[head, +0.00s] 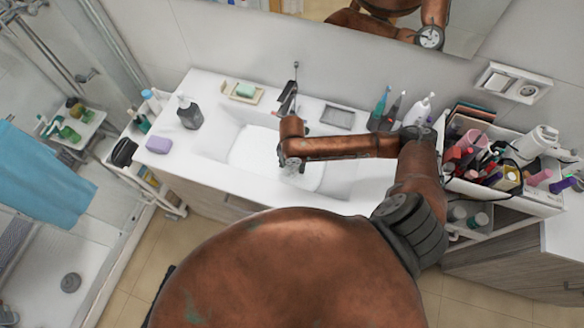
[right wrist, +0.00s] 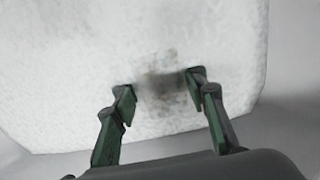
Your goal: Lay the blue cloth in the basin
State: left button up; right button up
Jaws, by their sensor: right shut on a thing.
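A pale, white-looking cloth (head: 258,148) lies in the white basin (head: 345,183); its flat, finely textured surface with a grey smudge fills most of the right wrist view (right wrist: 150,45). I see no blue cloth in the basin. A blue towel (head: 40,172) hangs at the far left by the shower. My right gripper (head: 291,168) is over the basin, pointing down at the white cloth. In the right wrist view its green-padded fingers (right wrist: 160,86) are on the cloth, shut on it; the exact grip is blurred. My left gripper is not in view.
The tap (head: 288,98) stands behind the basin, close to my right arm. A soap dish (head: 243,92), dark pump bottle (head: 189,112) and purple sponge (head: 159,145) are on the left counter.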

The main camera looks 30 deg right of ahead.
aim_at(292, 168)
jog(key=o, duration=1)
jog(key=shift+f, duration=0.15)
notch_tip(292, 168, up, 12)
jog(key=shift+r+p, duration=0.2)
jog(key=shift+p, duration=0.35)
